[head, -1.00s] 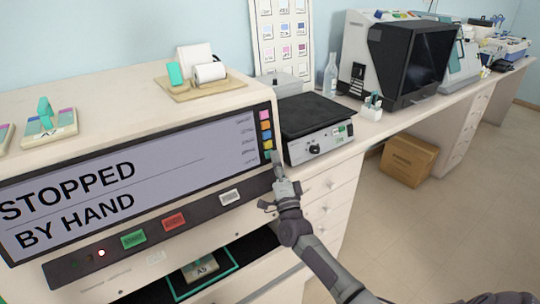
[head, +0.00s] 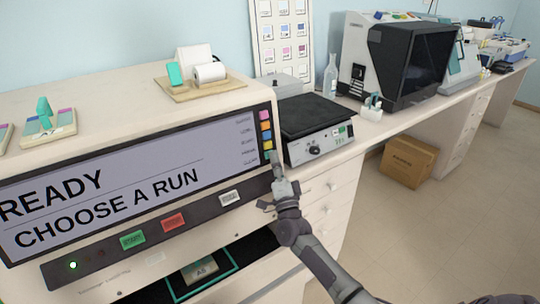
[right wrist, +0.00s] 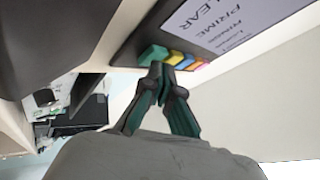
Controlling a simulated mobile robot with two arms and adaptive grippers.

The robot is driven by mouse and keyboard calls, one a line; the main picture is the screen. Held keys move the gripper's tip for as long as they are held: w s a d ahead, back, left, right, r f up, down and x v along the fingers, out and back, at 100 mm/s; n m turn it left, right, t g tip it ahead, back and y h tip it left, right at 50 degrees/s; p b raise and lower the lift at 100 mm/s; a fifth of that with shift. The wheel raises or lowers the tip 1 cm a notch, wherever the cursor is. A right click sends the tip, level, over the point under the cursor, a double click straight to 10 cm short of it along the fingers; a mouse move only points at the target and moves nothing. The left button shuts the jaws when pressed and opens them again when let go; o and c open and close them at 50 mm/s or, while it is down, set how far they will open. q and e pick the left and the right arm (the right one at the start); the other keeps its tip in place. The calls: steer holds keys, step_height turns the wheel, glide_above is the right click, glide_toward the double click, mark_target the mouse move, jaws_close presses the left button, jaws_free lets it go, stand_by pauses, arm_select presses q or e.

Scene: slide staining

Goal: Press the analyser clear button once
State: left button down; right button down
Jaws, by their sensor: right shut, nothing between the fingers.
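The analyser (head: 140,100) stands at the left with a wide screen (head: 110,190) reading "READY CHOOSE A RUN". A column of coloured buttons runs down the screen's right edge. The lowest, a teal-green clear button (head: 267,156), is partly covered by my right gripper (head: 275,158). In the right wrist view the clear button (right wrist: 152,54) lies beside the word "CLEAR". My right gripper's fingertips (right wrist: 161,68) are shut, empty and right at that button; I cannot tell whether they touch it. My left gripper is out of view.
A green button (head: 132,239), a red button (head: 173,222) and a pale button (head: 230,197) sit on the strip below the screen. A green lamp (head: 73,265) is lit. A black-topped hotplate (head: 315,115) stands just right of the analyser. A cardboard box (head: 408,162) is on the floor.

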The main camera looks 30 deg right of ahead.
steer(key=shift+s+r+p, duration=0.15)
steer(key=shift+s+p, duration=0.2)
steer(key=shift+s, duration=0.3)
steer(key=s+p, duration=0.1)
steer(key=s, duration=0.1)
steer(key=s+r+p, duration=0.1)
steer(key=s+p, duration=0.1)
steer(key=s, duration=0.1)
steer(key=shift+d, duration=0.2)
steer(key=shift+w, duration=0.1)
stand_by(0.6)
